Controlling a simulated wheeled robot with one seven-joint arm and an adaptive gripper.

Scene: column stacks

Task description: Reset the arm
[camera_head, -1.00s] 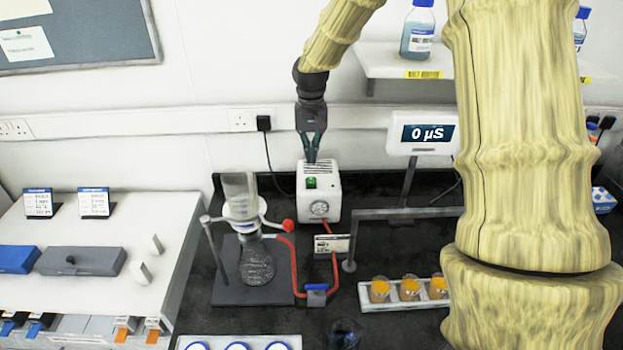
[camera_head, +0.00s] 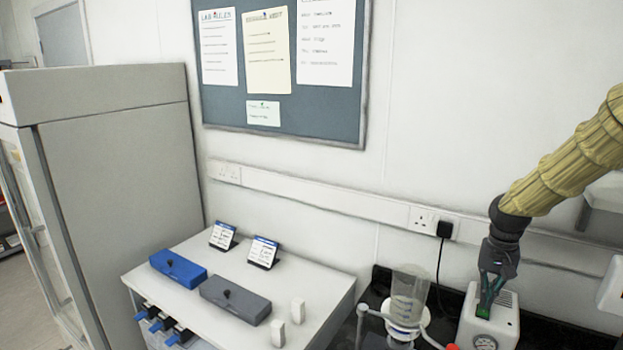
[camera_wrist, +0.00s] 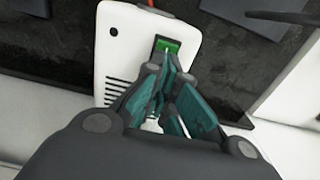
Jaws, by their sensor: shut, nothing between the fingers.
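My gripper (camera_head: 487,308) hangs at the right of the head view, pointing down over the white pump box (camera_head: 507,326). Its fingers are shut with nothing between them. In the wrist view the gripper (camera_wrist: 166,75) has its closed fingertips in front of the green switch (camera_wrist: 168,46) on the white pump box (camera_wrist: 120,50). I cannot tell whether the tips touch the switch. My arm reaches in from the right edge of the head view.
A glass filter funnel (camera_head: 408,297) stands left of the pump. A white bench (camera_head: 330,290) carries a blue case (camera_head: 178,268), a grey case (camera_head: 235,300) and two label stands. A tall grey cabinet (camera_head: 120,170) is at left. A shelf (camera_head: 605,190) juts out at right.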

